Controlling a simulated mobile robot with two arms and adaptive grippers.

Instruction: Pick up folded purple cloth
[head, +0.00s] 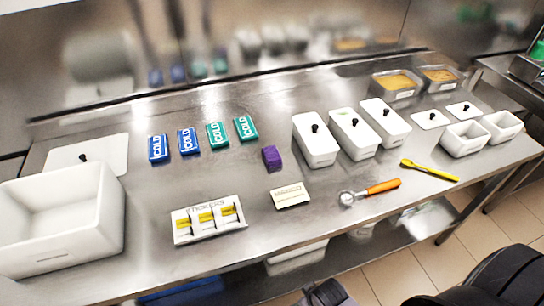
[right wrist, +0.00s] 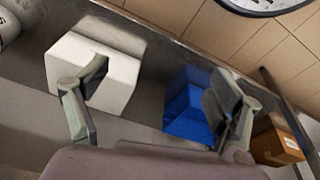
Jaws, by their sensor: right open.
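The folded purple cloth (head: 271,157) is a small purple block on the steel counter in the head view, right of the cold packs and left of the white lidded tubs. Nothing touches it. My right gripper (right wrist: 158,88) shows in the right wrist view with its two fingers spread wide and nothing between them. The cloth is not in that view, so the gripper is away from it. My left gripper is not in view.
Blue and teal cold packs (head: 188,142), white lidded tubs (head: 318,146), a yellow-filled organizer (head: 209,220), a white card (head: 290,196) and an orange-handled scoop (head: 370,192) surround the cloth. The wrist view shows a white box (right wrist: 115,95), blue bin (right wrist: 188,110) and brown box (right wrist: 277,142).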

